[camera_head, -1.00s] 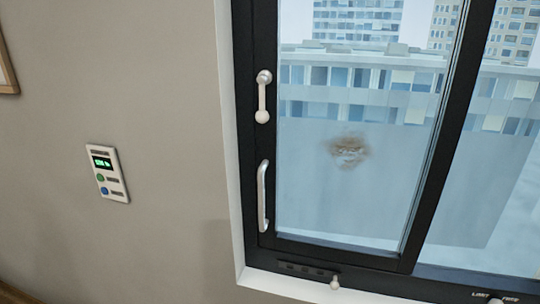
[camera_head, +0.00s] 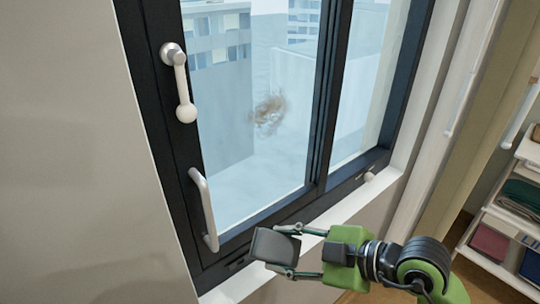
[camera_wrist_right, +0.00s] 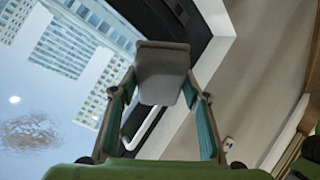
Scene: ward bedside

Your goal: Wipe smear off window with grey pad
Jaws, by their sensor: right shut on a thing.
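A brown smear (camera_head: 268,114) is on the left pane of the window (camera_head: 235,165) in the head view. It also shows as a faint patch at the left of the right wrist view (camera_wrist_right: 28,132). My right gripper (camera_head: 284,250) is shut on the grey pad (camera_head: 272,247), below and in front of the window's lower frame. In the right wrist view the grey pad (camera_wrist_right: 163,75) sits between the two fingers. The pad looks apart from the glass, below the smear. My left gripper is not in view.
A white lever handle (camera_head: 182,88) and a white pull handle (camera_head: 203,208) stick out from the dark frame left of the pane. A pale sill (camera_head: 330,213) runs below. Shelves with folded cloths (camera_head: 505,225) stand at the right.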

